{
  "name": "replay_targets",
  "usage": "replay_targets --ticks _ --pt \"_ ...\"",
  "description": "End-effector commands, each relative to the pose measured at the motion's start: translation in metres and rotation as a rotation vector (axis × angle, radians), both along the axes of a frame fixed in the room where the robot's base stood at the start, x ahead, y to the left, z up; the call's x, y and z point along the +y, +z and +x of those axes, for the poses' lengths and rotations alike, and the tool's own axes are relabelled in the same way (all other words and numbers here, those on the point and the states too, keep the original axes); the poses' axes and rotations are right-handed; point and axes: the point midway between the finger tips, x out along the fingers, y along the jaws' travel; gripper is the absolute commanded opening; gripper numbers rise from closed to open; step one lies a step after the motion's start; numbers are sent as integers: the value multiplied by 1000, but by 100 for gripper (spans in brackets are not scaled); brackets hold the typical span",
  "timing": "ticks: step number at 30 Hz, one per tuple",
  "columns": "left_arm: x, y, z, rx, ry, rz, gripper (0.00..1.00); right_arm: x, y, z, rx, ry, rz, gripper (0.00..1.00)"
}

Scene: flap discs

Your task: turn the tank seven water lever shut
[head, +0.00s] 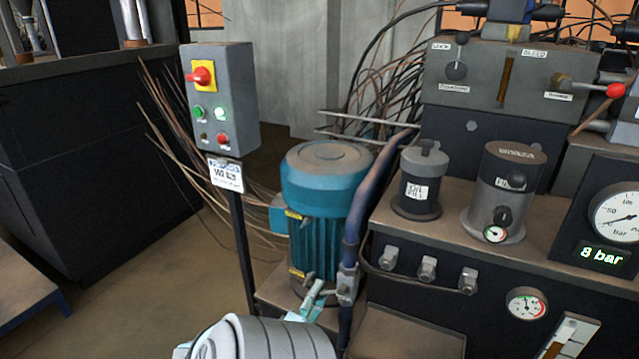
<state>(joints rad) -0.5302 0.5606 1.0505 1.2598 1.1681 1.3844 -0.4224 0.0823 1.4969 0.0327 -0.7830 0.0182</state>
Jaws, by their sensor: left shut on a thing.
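A valve (347,283) sits on the thick blue hose (357,215) that runs down in front of the teal motor. My left gripper (322,292) reaches up from the bottom edge and is shut at the left side of this valve, on what appears to be its water lever. The fingers hide most of the lever, so its exact angle cannot be told. No tank seven label can be read here. My right gripper is not in view.
The teal motor (325,190) stands just behind my left gripper. A grey switch box (222,130) on a post is to its left. The bench (455,228) with canisters, gauges and a red-knobbed lever (615,90) fills the right. Open floor lies at left.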

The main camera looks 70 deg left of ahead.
Motion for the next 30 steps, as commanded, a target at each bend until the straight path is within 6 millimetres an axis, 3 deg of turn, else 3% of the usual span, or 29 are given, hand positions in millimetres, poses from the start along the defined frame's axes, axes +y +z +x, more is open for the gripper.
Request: replay_targets --ticks 13,14,16,25,30 --pt "0 -1 0 -7 3 -10 0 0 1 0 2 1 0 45" --pt "0 -1 0 -7 3 -10 27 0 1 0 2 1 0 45" --pt "0 -1 0 -7 2 -9 37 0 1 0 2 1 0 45" --pt "-2 -1 1 -6 -2 -9 37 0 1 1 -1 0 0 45" --pt "-19 -7 -16 -4 1 -11 37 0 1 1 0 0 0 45"
